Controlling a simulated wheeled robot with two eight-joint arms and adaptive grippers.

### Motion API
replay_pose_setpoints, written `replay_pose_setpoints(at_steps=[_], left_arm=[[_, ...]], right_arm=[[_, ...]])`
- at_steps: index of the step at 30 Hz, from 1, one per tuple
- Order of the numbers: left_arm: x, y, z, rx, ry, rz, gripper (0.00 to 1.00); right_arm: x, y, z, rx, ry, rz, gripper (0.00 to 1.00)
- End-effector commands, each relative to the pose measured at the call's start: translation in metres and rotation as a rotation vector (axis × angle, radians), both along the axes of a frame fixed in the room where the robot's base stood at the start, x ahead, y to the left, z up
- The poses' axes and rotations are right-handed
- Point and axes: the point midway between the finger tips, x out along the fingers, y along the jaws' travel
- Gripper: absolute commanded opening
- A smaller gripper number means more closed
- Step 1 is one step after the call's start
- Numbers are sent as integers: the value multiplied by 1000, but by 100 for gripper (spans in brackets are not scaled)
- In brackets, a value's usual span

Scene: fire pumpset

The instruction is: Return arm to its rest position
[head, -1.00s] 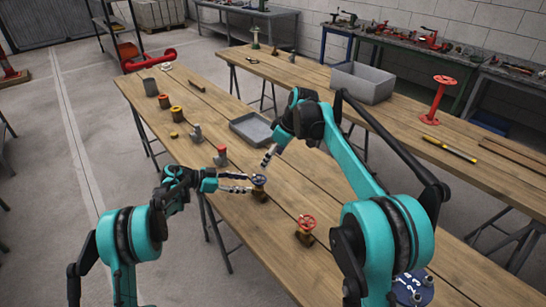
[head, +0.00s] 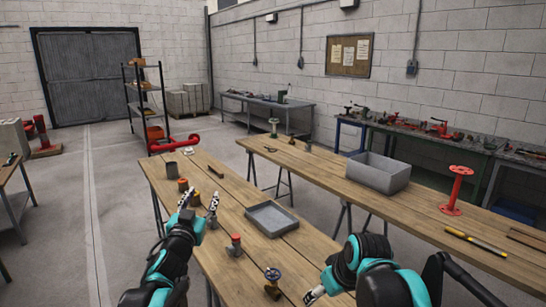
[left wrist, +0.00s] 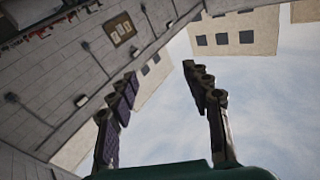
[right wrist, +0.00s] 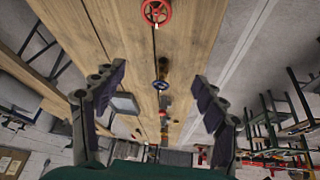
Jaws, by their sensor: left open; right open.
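My left gripper (head: 200,200) is at the left of the head view, fingers spread and pointing up in front of the near wooden table (head: 222,212). Its fingers are apart and empty in the left wrist view (left wrist: 160,74), with only wall, buildings and sky beyond. My right arm is at the lower right of the head view, with one fingertip of the right gripper (head: 314,294) showing. In the right wrist view the right gripper (right wrist: 158,76) is open and empty above the table, with a blue-wheel valve (right wrist: 161,85) and a red-wheel valve (right wrist: 156,13) beyond its fingers.
The blue-wheel valve (head: 272,275) stands on the near table's front part. A grey tray (head: 270,218), a red-topped fitting (head: 235,243) and several small parts are also there. The far table (head: 410,205) holds a grey bin (head: 378,172) and a red stand (head: 457,190).

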Motion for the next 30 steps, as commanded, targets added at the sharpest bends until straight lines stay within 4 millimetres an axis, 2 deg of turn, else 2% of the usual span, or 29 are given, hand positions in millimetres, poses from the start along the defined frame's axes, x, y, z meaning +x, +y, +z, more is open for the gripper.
replay_pose_setpoints(at_steps=[1, 3, 5, 7, 12, 16, 18, 21, 24, 30], left_arm=[[-25, 12, -9, -20, 57, 70, 49], [-60, 28, -31, -49, 160, 161, 49], [-93, 37, -57, -71, 266, 220, 49], [-135, 41, -94, -93, 407, 266, 49], [-232, 24, -181, -125, 732, 263, 49], [-290, 3, -230, -134, 916, 205, 49], [-312, -7, -246, -137, 984, 172, 49], [-331, -16, -260, -138, 1042, 140, 49], [-338, -19, -265, -137, 1063, 127, 49], [-338, -19, -265, -137, 1064, 127, 49]], right_arm=[[-20, -6, -5, 2, -9, -36, 72], [-43, -13, -13, 11, -26, -91, 72], [-63, -19, -22, 17, -41, -138, 72], [-85, -25, -33, 26, -58, -190, 72], [-129, -38, -63, 48, -97, -296, 72], [-150, -44, -82, 63, -120, -352, 72], [-158, -47, -89, 68, -129, -373, 72], [-164, -49, -95, 72, -136, -390, 72], [-166, -49, -97, 74, -138, -397, 72], [-165, -49, -97, 74, -138, -397, 72]])
